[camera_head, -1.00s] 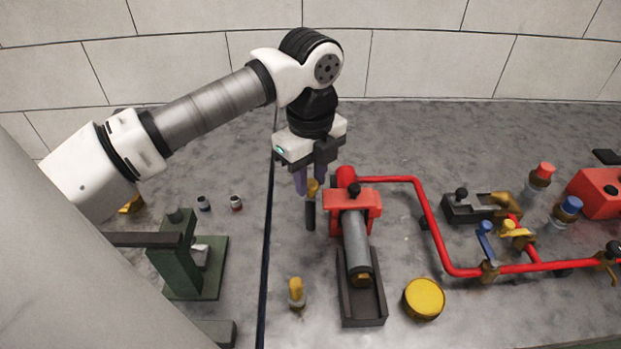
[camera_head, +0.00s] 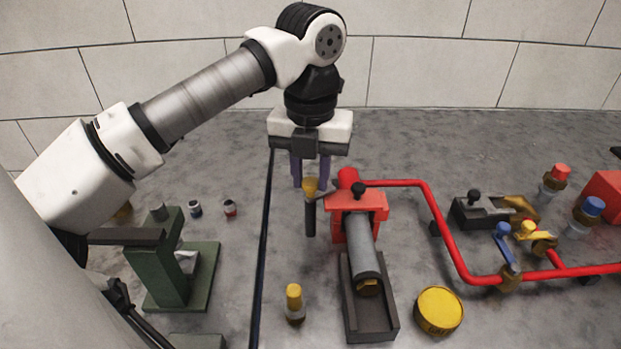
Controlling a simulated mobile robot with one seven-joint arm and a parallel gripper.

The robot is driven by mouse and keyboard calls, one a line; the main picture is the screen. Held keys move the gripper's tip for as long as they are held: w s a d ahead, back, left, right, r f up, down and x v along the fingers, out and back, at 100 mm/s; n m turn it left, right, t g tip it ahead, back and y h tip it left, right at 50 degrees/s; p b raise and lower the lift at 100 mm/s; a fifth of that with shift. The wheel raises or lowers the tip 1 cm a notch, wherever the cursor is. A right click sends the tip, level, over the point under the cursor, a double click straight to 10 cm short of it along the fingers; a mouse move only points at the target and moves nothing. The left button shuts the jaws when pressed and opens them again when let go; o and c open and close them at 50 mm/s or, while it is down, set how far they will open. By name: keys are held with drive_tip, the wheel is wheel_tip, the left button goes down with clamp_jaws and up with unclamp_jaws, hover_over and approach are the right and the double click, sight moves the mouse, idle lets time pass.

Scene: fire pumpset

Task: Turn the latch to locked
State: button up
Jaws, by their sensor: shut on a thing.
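A dark upright bar with a yellow tip (camera_head: 310,188) stands at the left side of the red clamp block (camera_head: 362,203). It looks like the latch handle, and a short dark piece seems to join it to the block. My gripper (camera_head: 310,182) points down from above, its two purple fingers on either side of the yellow tip, shut on it. The fingers partly hide the tip's upper end. A grey cylinder (camera_head: 364,245) runs from the red block toward the front, over a dark tray (camera_head: 372,328).
A red pipe (camera_head: 440,228) with blue and yellow valve handles runs at the right. A yellow round cap (camera_head: 438,310) and a yellow-topped bottle (camera_head: 294,303) stand in front. A green stand (camera_head: 180,265) is at the left. The floor behind is clear.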

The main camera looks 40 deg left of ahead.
sight(311, 181)
drive_tip(key=m+b, duration=0.1)
drive_tip(key=m, duration=0.5)
idle(0.6)
drive_tip(key=o, duration=1)
wheel_tip(311, 181, up, 14)
drive_tip(key=p, duration=0.9)
drive_tip(key=shift+f, duration=0.1)
